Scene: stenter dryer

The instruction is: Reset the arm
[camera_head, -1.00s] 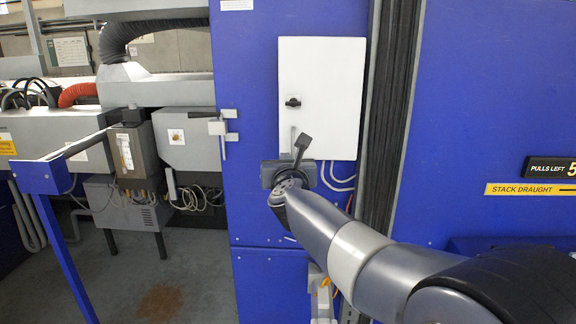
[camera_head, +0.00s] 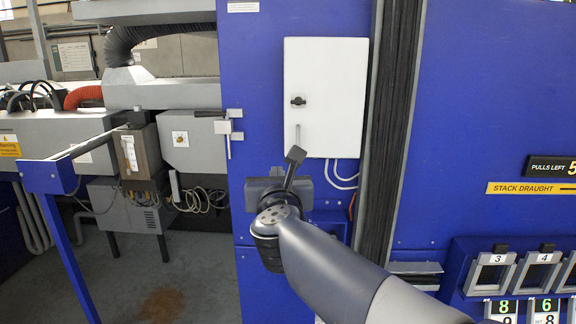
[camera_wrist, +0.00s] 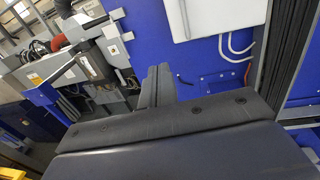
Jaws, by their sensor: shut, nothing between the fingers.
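My gripper (camera_head: 290,172) is in front of the blue machine panel, just below the white cabinet (camera_head: 325,97) in the head view. In the wrist view my gripper's fingers (camera_wrist: 158,84) stand close together, with nothing seen between them. They point toward the blue panel and appear apart from it. My arm comes in from the lower right of the head view. It hides part of the lower blue panel.
A black ribbed vertical strip (camera_head: 387,130) runs right of the cabinet. At lower right are numbered displays (camera_head: 521,308) and frames under a yellow "STACK DRAUGHT" label (camera_head: 531,188). A blue post and rail (camera_head: 48,178) stand left, with open floor (camera_head: 185,265) beside them.

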